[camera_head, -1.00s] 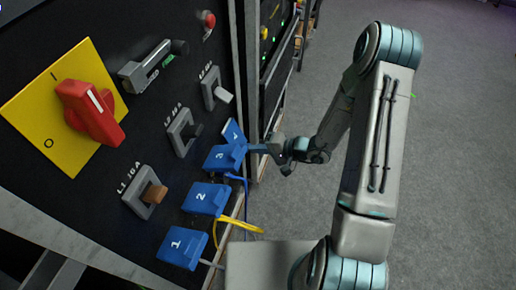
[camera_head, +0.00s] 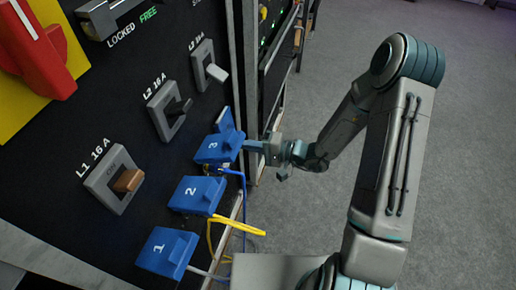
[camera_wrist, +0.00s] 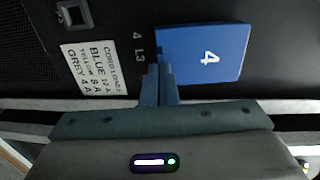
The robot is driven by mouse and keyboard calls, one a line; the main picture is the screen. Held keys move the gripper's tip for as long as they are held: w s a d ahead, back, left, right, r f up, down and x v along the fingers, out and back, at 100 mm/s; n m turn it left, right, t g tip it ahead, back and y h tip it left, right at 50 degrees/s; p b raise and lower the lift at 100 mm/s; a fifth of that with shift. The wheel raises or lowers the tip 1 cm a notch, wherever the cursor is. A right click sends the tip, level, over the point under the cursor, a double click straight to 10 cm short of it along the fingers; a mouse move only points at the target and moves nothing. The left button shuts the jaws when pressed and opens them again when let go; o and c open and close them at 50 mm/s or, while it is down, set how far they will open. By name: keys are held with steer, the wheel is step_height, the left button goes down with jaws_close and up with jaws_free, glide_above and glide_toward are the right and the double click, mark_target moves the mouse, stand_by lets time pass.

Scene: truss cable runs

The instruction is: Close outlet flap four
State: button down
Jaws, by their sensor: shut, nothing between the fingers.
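Blue outlet flap four (camera_head: 226,118) is partly hidden behind flap three in the head view, showing only as a narrow slanted plate. The wrist view shows its blue face with a white 4 (camera_wrist: 203,52). I cannot tell its exact angle from the panel. My gripper (camera_head: 249,146) is shut and empty, its tips beside the right edge of flap three. In the wrist view the shut fingers (camera_wrist: 158,85) are just left of flap four's lower left corner. Whether they touch the flap is unclear.
Blue flaps three (camera_head: 218,149), two (camera_head: 196,194) and one (camera_head: 166,251) line the panel, with blue, yellow and grey cables below. Breaker switches (camera_head: 114,180) and a red rotary switch (camera_head: 38,55) sit to the left. Grey floor (camera_head: 290,200) is open on the right.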

steer(key=b, duration=0.1)
steer(key=a+f+y+b, duration=0.1)
steer(key=b, duration=0.1)
steer(key=shift+w+a+y, duration=0.1)
steer(key=shift+w+y, duration=0.1)
steer(key=shift+y, duration=0.1)
